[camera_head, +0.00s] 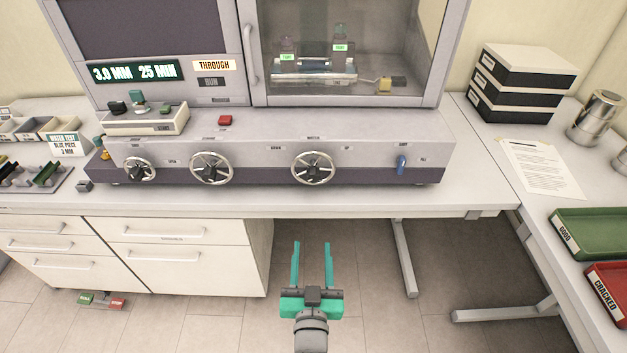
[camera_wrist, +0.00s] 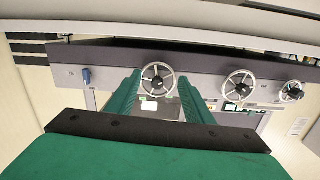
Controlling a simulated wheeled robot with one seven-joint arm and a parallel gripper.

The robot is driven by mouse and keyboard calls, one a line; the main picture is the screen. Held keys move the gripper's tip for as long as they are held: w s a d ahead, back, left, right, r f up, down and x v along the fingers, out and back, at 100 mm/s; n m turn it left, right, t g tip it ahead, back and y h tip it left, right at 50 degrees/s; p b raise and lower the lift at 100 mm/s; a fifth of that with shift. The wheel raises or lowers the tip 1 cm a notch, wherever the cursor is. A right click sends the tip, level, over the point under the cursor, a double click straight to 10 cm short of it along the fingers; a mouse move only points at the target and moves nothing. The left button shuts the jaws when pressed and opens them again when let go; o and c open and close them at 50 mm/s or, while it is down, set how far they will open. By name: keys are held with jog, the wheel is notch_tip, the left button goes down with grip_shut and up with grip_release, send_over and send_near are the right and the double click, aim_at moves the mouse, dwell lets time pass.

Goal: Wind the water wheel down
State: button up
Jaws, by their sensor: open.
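Three spoked handwheels sit on the front of the machine's grey base: a left wheel (camera_head: 139,170), a middle wheel (camera_head: 211,169) and a right wheel (camera_head: 313,168). My gripper (camera_head: 311,246) is open and empty, apart from the machine, in front of and below the right wheel. In the wrist view, which is turned over, the right wheel (camera_wrist: 157,80) appears between the two green fingers. The middle wheel (camera_wrist: 237,86) and left wheel (camera_wrist: 291,91) stand to its right there.
A blue lever (camera_head: 401,164) is right of the wheels. The machine has a glass-fronted chamber (camera_head: 349,45) and a lit display (camera_head: 135,71). The bench edge and drawers (camera_head: 184,246) lie below left. A green tray (camera_head: 597,232) is at right. Space around my gripper is clear.

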send_near(313, 179)
jog(key=shift+t, duration=0.3)
jog(key=w, duration=0.9)
jog(key=shift+w+f, duration=0.15)
jog(key=shift+f, duration=0.05)
jog(key=c, duration=1)
